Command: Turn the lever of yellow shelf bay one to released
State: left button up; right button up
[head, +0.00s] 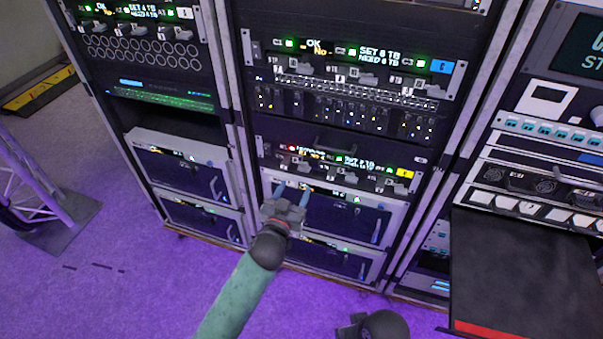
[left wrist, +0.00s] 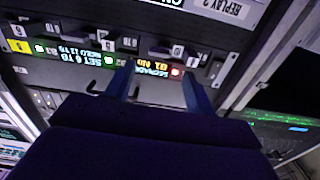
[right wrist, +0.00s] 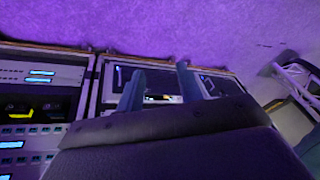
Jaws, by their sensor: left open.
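The yellow-tagged shelf (head: 345,172) is the lower lit panel in the middle rack, with its yellow tag (head: 404,173) at the right end. Bay one is at its left, with a red light (head: 291,149) and an orange readout. The red light also shows in the left wrist view (left wrist: 175,71), where the panel appears upside down. Small grey levers sit below the readouts; bay one's lever angle is too small to tell. My left gripper (head: 292,189) is open and empty, just below bay one. My right gripper (right wrist: 160,85) is open and empty, pointing toward the rack bottoms.
A blue-tagged shelf (head: 350,67) is above in the same rack. Grey-framed units (head: 345,218) fill the rack below. A black tray surface (head: 520,270) juts out at the right. A truss stand (head: 30,190) is at the left on open purple floor.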

aim_at(303, 171)
pick_arm(q)
jog(key=shift+p+x, duration=0.8)
jog(key=shift+x, duration=3.05)
pick_arm(e)
jog(key=shift+s+d+r+h, duration=0.15)
jog(key=shift+s+d+r, duration=0.1)
jog(key=shift+d+r, duration=0.35)
jog(key=shift+s+d+r+h, duration=0.15)
jog(key=shift+s+d+r, duration=0.1)
jog(key=shift+d+r, duration=0.35)
jog(key=shift+a+r, duration=0.1)
jog(key=shift+a, duration=0.05)
pick_arm(q)
jog(key=c, duration=1)
